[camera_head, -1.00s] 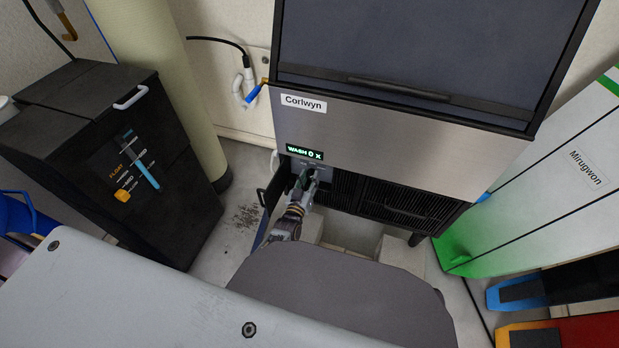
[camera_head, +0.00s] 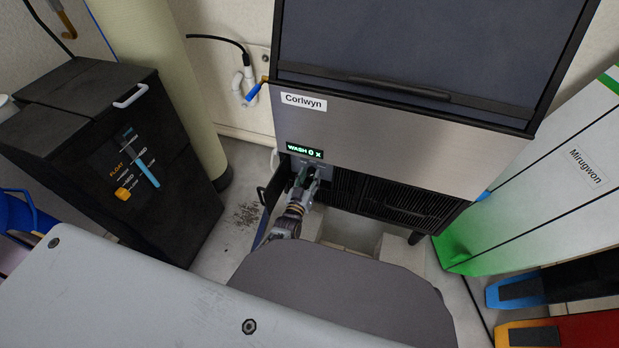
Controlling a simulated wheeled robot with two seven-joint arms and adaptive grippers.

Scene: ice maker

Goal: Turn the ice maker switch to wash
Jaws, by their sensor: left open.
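The ice maker (camera_head: 400,140) has a steel front with a "Corlwyn" label. Its small green display (camera_head: 304,152) reads "WASH" followed by small symbols. Below the display is a recessed switch panel (camera_head: 325,172), with a small dark door (camera_head: 270,190) swung open at its left. My left gripper (camera_head: 304,176) is open at this panel, its fingers pointing up into the recess. The switch itself is hidden or too small to make out, so I cannot tell whether the fingers touch it. My right gripper is not in view.
A black cabinet (camera_head: 110,150) with a lever stands at the left, beside a pale column (camera_head: 165,80). White and green panels (camera_head: 545,190) lean at the right. A blue-handled valve (camera_head: 254,92) sits on the wall left of the ice maker. Vent grilles (camera_head: 400,205) lie right of the panel.

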